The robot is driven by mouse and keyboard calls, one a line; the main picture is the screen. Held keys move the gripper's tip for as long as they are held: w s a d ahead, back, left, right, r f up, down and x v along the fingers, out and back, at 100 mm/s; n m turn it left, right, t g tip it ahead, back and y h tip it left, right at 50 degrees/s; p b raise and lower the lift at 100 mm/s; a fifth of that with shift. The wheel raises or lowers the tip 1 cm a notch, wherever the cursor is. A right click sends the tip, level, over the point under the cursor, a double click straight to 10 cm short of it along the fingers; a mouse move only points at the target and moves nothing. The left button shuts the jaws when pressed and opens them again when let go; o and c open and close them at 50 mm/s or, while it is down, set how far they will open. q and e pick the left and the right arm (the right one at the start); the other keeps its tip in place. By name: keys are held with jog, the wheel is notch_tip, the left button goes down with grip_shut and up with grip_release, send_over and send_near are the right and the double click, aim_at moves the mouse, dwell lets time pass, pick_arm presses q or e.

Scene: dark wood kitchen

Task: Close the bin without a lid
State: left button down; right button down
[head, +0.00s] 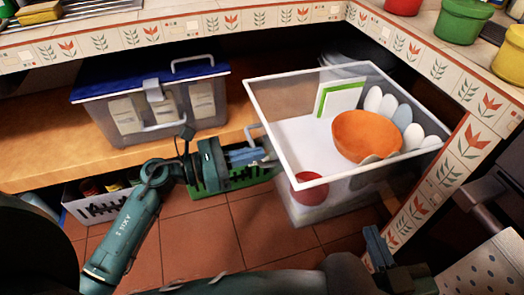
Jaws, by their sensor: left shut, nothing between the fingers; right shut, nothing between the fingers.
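The bin without a lid (262,94) is a clear box with a white rim, at the right in the head view. It juts out from under the counter over the tiled floor. It holds an orange bowl, a red cup, white plates and a green-edged item. My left gripper (258,155) is shut and empty, close to the bin's left wall; I cannot tell if it touches. My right gripper (376,242) is shut and empty, in front of the bin near its lower right side. A second bin (153,103) has a blue lid and stands on the wooden shelf at left.
A green crate (232,186) sits low behind my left gripper, and a white crate (92,210) with items is further left. The tiled counter edge (190,28) runs above, and its corner post (440,185) stands right of the bin. Floor tiles (190,240) in front are partly clear.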

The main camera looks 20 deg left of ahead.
pick_arm(q)
jog(key=shift+x, duration=1.25)
